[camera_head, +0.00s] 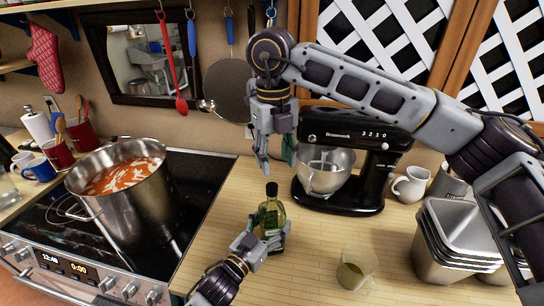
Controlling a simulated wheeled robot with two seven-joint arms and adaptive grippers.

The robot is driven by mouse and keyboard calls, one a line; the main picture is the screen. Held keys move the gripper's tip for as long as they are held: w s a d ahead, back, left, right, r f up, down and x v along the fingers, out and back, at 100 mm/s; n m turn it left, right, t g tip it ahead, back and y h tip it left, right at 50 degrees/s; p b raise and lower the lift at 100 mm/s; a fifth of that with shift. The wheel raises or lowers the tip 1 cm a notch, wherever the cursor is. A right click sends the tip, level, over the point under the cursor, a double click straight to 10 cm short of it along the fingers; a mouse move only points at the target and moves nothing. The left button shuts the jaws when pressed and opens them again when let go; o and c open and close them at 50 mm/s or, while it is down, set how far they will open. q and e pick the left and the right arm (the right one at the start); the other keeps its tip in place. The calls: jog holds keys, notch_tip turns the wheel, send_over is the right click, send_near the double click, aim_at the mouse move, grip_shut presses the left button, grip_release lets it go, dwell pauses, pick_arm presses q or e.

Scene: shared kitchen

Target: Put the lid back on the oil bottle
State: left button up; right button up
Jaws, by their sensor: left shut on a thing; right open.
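The oil bottle (271,213) stands upright on the wooden counter, with greenish glass and a dark lid (271,189) at the top of its neck. I cannot tell from here whether the lid is fully seated. My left gripper (266,242) comes in from below and is shut on the lower body of the bottle, hiding part of it. My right gripper (263,160) points down above the bottle. It is open and empty, its fingertips a little above the lid and apart from it.
A steel pot (125,205) of red soup stands on the stove at left. A black stand mixer (350,165) is behind the bottle to the right. A glass jug (355,270) and stacked metal tins (455,250) stand at right. Counter is clear left of the bottle.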

aim_at(272, 186)
jog(key=n, duration=0.5)
jog(key=shift+a, duration=0.2)
jog(key=n, duration=0.4)
jog(key=shift+s+a+n, duration=0.1)
jog(key=shift+n, duration=0.2)
jog(key=n, duration=0.4)
jog(key=shift+a+n, duration=0.1)
jog(key=shift+n, duration=0.3)
jog(key=n, duration=0.5)
jog(key=shift+f, duration=0.15)
jog(key=shift+f, duration=3.9)
